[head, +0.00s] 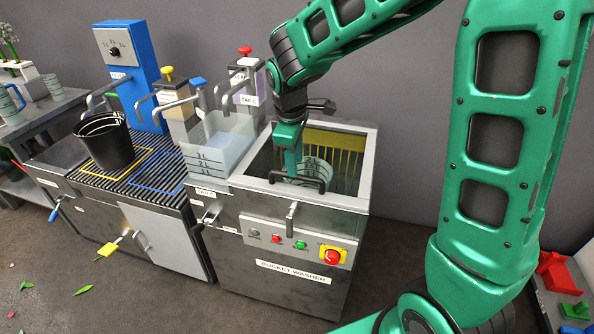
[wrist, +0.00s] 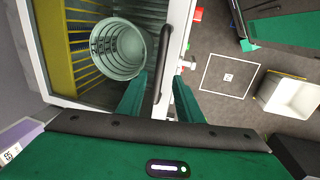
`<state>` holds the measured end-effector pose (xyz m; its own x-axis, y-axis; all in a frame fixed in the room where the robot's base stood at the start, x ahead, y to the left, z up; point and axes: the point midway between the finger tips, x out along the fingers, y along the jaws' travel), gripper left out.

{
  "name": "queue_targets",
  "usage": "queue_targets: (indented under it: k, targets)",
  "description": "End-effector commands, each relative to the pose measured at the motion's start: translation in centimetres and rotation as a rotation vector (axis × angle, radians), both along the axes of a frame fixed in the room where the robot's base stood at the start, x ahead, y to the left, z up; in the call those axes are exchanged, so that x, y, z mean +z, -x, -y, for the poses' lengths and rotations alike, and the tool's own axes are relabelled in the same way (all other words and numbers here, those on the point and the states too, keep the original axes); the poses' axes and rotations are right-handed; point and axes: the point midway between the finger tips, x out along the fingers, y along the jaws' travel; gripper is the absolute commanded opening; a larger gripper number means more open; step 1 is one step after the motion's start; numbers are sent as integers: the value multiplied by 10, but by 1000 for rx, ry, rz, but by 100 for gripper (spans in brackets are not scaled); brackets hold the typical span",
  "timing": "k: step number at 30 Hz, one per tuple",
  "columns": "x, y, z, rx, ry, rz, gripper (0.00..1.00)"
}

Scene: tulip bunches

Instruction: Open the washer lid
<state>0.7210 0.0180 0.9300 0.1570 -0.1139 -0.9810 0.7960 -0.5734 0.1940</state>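The bucket washer (head: 290,262) stands in the middle of the head view, with a pale metal frame around its top. A dark bar handle (head: 325,184) lies along the front edge of that top; it also shows in the wrist view (wrist: 161,50). The inside is visible within the frame; I cannot make out a clear lid panel. A pale grey-green bucket (wrist: 118,48) sits inside. My gripper (wrist: 158,82) is open, pointing down at the handle. In the wrist view the bar runs between its two fingers, with gaps on both sides.
The washer front has a lever (head: 291,218), small buttons and a red-yellow stop knob (head: 332,257). A clear tank (head: 220,142) stands left of the washer. A black bucket (head: 106,145) stands on the ribbed counter further left. Open floor lies in front.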

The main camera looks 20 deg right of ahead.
Motion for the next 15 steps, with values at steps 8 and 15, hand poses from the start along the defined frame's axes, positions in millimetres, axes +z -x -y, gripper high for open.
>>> queue_targets:
  k: [8,15]
  targets:
    - [-36,-5,5,-2,1,-2,33]
    - [-44,-6,6,-2,0,0,33]
